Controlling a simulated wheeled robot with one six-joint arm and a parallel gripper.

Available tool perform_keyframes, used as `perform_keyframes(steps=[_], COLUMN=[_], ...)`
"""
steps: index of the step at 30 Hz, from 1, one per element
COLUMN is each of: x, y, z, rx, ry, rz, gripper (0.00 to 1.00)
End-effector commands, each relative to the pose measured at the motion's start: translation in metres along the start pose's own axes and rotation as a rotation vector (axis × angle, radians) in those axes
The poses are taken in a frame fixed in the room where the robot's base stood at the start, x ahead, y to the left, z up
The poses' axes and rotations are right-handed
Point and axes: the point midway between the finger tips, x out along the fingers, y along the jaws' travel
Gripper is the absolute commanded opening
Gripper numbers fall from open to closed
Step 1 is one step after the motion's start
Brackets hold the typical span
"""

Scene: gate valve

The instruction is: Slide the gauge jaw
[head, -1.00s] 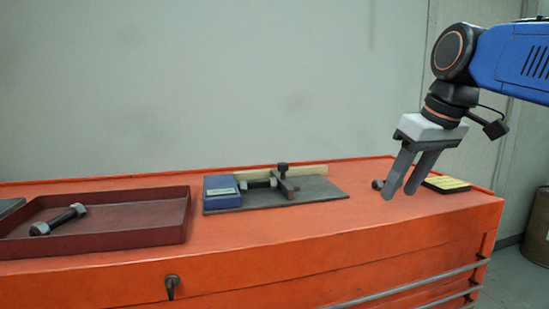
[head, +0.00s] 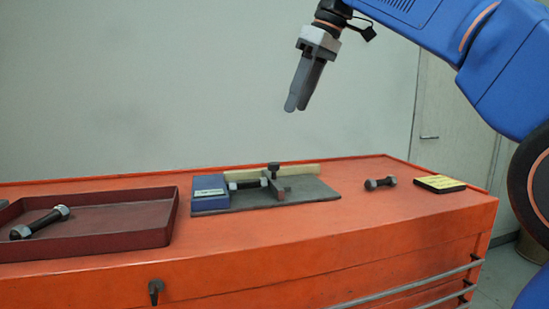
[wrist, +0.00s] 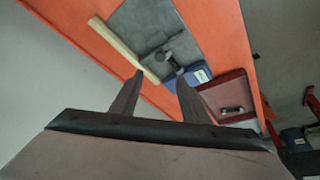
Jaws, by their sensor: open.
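The gauge stands on a grey plate (head: 315,191) on the orange bench, with a blue block (head: 209,188) at its left end and a pale rail along the back. The gauge jaw (head: 281,188), a dark upright piece with a knob on top, sits near the plate's middle. A bolt (head: 246,184) lies between block and jaw. My gripper (head: 291,106) is open and empty, above the gauge and apart from it, fingers pointing down. In the wrist view the fingertips (wrist: 160,73) frame the plate (wrist: 165,30) and blue block (wrist: 190,76) below.
A dark red tray (head: 150,238) with a bolt (head: 40,222) stands at left. Another bolt (head: 380,183) and a yellow-topped pad (head: 440,183) lie at right. Bare orange bench top (head: 345,225) is free in front. A wall stands behind.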

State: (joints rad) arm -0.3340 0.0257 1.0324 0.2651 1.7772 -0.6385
Motion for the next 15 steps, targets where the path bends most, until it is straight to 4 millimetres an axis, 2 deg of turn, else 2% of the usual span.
perform_keyframes(steps=[15], x=[0.091], y=[-0.001], z=[0.001], rx=[0.001], ry=[-0.002], rz=[-0.001], gripper=[0.42])
